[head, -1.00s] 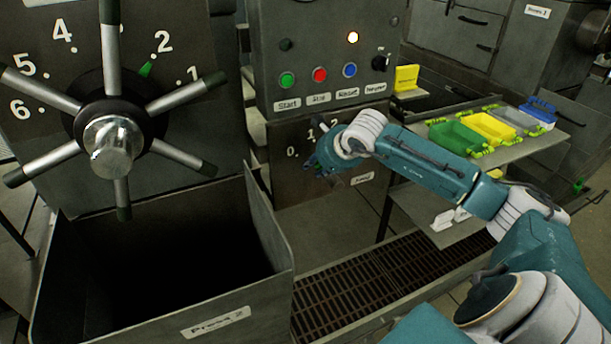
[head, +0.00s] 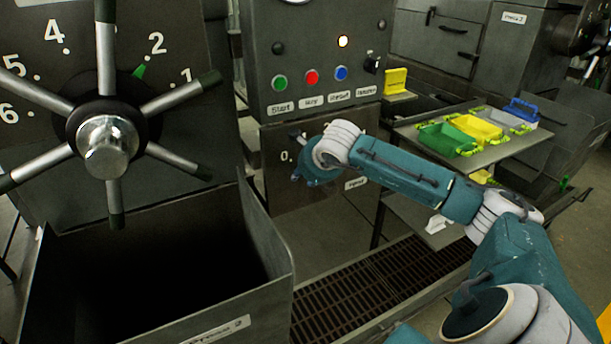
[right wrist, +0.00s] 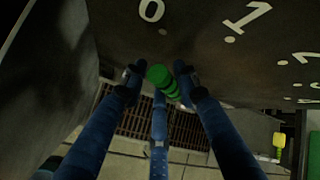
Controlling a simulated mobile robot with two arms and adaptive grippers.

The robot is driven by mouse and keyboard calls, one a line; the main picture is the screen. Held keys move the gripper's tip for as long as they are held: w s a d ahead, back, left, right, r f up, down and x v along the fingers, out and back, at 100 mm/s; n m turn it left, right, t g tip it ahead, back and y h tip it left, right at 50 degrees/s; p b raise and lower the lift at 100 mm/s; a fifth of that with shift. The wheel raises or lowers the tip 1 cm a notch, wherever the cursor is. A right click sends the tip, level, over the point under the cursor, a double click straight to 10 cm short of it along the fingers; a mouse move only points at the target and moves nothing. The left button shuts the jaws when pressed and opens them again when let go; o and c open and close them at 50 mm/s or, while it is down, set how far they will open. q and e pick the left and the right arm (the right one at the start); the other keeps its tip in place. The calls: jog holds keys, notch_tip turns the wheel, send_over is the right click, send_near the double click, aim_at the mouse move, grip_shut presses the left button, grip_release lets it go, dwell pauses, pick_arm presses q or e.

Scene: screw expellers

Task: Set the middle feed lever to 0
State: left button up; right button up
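The feed panel (head: 272,190) is a dark plate below the button box in the head view, with a 0 visible at its left. My right gripper (head: 305,165) is at this panel and covers the other numbers and most of the lever. In the right wrist view, the feed lever (right wrist: 160,77) shows a green rounded handle just below the 0 and its dot. My right gripper (right wrist: 158,80) has its dark blue fingers spread around the green handle, with a visible gap on the left side. Its right finger is very close; contact cannot be told. My left gripper is not in view.
A large spoked wheel (head: 108,146) with numbers stands at the left above an open metal bin (head: 215,326). The button box (head: 310,60) sits above the feed panel. Coloured trays (head: 447,139) lie on a shelf at the right. A floor grate (head: 350,300) lies below.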

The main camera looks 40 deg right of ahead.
jog(key=shift+w, duration=0.1)
jog(key=v, duration=1.2)
jog(key=shift+f, duration=0.15)
dwell(0.3)
